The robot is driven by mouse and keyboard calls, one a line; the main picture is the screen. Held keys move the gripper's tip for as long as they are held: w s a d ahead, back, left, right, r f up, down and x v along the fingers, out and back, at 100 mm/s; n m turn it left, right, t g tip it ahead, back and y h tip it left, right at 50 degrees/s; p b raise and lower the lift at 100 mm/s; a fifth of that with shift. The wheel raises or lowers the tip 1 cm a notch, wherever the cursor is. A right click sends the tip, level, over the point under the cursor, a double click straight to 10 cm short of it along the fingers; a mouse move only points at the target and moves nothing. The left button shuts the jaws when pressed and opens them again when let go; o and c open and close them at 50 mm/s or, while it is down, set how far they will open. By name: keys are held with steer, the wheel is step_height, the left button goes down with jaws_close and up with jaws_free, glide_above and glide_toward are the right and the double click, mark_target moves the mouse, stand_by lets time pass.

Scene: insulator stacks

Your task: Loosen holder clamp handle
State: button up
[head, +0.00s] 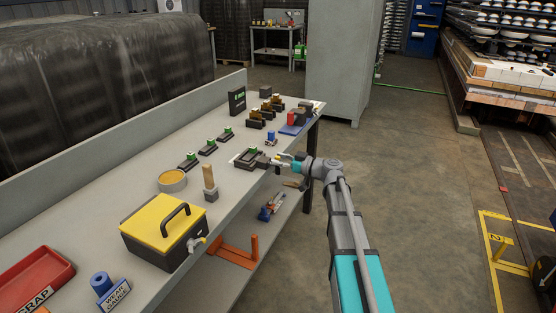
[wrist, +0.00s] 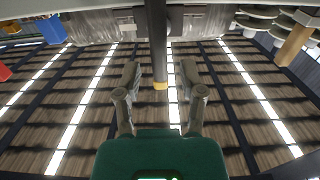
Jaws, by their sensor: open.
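My gripper (head: 284,160) reaches over the bench's right edge, beside a dark holder fixture (head: 249,157) with a green part on top. In the wrist view the two fingers of my gripper (wrist: 160,72) are spread apart. A dark bar (wrist: 158,45) with a yellow end runs down from the top of that view, between the fingers, with a visible gap on each side. It looks like the clamp handle, but its joint to the holder is hidden. In the head view the handle is too small to tell from my fingertips.
The grey bench (head: 140,199) also carries a yellow box (head: 150,222), a round tin (head: 172,180), a wooden-handled tool (head: 209,183), small green-topped blocks (head: 207,148) and a red scrap tray (head: 30,282). A grey cabinet (head: 340,60) stands behind.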

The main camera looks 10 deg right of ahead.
steer(key=shift+w+a, duration=0.15)
steer(key=shift+a, duration=0.1)
jaws_close()
steer(key=shift+n, duration=0.4)
stand_by(0.4)
jaws_free()
